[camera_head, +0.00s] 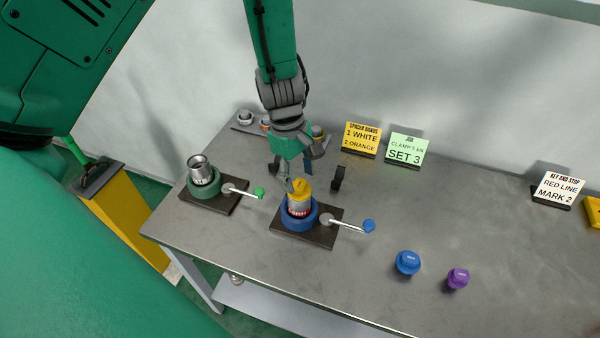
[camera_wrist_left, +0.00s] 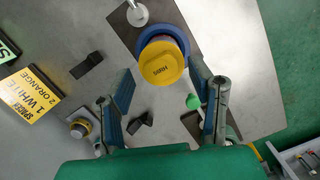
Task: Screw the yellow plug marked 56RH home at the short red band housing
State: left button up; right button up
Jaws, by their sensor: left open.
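The yellow plug (camera_head: 300,187) sits upright on top of a silver housing (camera_head: 298,204) with a red band, clamped in the blue vise (camera_head: 299,222). In the left wrist view the plug (camera_wrist_left: 162,63) shows its round top with small upside-down lettering, over the blue vise ring. How far it is screwed in cannot be told. My left gripper (camera_head: 306,174) is above and behind the plug. Its fingers are spread wide; in the left wrist view the open fingertips (camera_wrist_left: 161,70) stand on either side of the plug, apart from it. My right gripper is not in view.
A green vise (camera_head: 205,187) holding another silver housing stands to the left. Blue (camera_head: 408,262) and purple (camera_head: 458,278) plugs stand on the front right of the table. The blue-tipped vise handle (camera_head: 347,225) sticks out rightward. Sign cards (camera_head: 404,149) stand at the back.

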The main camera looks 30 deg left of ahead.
pick_arm(q)
jog(key=n, duration=0.3)
jog(key=shift+n+t, duration=0.4)
jog(key=n+b, duration=0.1)
jog(key=n, duration=0.2)
jog(key=shift+f+t, duration=0.1)
jog(key=shift+t, duration=0.2)
jog(key=n+b, duration=0.1)
jog(key=n, duration=0.2)
jog(key=shift+y, duration=0.3)
jog(key=n+t, duration=0.1)
jog(key=n, duration=0.3)
jog(key=shift+s+n+y, duration=0.1)
jog(key=shift+n+y, duration=0.2)
jog(key=n, duration=0.3)
jog(key=shift+d+r+n+y+p, duration=0.2)
jog(key=shift+n+y+p, duration=0.1)
jog(key=shift+y, duration=0.1)
jog(key=shift+n+p, duration=0.3)
jog(key=shift+n, duration=0.3)
jog(key=n+y+p, duration=0.1)
jog(key=n+p, duration=0.1)
jog(key=n, duration=0.2)
jog(key=shift+r+p, duration=0.2)
jog(key=shift+p, duration=0.15)
jog(key=shift+f+n+p, duration=0.2)
jog(key=shift+n+p, duration=0.25)
jog(key=shift+n, duration=0.45)
jog(key=shift+a+f, duration=0.1)
